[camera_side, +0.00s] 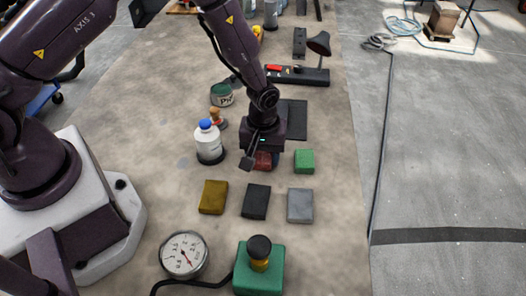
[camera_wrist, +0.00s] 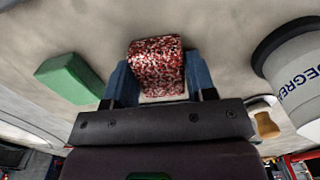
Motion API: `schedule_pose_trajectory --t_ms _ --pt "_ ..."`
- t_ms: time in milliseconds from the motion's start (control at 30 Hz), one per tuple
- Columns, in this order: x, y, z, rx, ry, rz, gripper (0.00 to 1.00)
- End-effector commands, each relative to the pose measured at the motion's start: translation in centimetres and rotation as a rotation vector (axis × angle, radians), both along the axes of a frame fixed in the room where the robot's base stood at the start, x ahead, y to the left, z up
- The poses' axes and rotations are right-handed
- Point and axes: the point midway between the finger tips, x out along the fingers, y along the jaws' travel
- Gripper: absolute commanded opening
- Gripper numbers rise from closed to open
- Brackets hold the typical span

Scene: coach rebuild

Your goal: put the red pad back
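The red pad (camera_wrist: 156,66) is speckled red and white in the wrist view. It lies between the two blue fingers of my gripper (camera_wrist: 161,85), with a finger close along each side. I see no clear gap, but whether the fingers press on it I cannot tell. In the side view my gripper (camera_side: 262,152) points down over the red pad (camera_side: 264,161), which is partly hidden. The pad appears at about the height of the green pad (camera_side: 304,161) to its right; whether it touches the table is unclear. The green pad also shows in the wrist view (camera_wrist: 69,78).
A yellow pad (camera_side: 213,197), a black pad (camera_side: 256,201) and a grey pad (camera_side: 300,206) lie in a row nearer the camera. A white bottle with a blue cap (camera_side: 208,142) stands left of my gripper. A gauge (camera_side: 184,254) and green box (camera_side: 258,270) stand in front.

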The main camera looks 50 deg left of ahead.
Motion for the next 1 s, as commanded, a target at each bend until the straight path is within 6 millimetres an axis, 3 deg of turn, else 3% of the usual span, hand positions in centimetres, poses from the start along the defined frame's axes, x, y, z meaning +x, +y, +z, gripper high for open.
schedule_pose_trajectory --t_ms 33,100,467,1000 --pt "0.0 0.0 0.0 0.000 0.000 0.000 0.63" --pt "0.0 0.0 0.1 0.000 0.000 0.000 0.72" --pt "0.0 0.0 0.9 0.000 -0.001 0.000 0.72" --pt "0.1 0.0 11.0 0.000 -0.003 0.000 0.72"
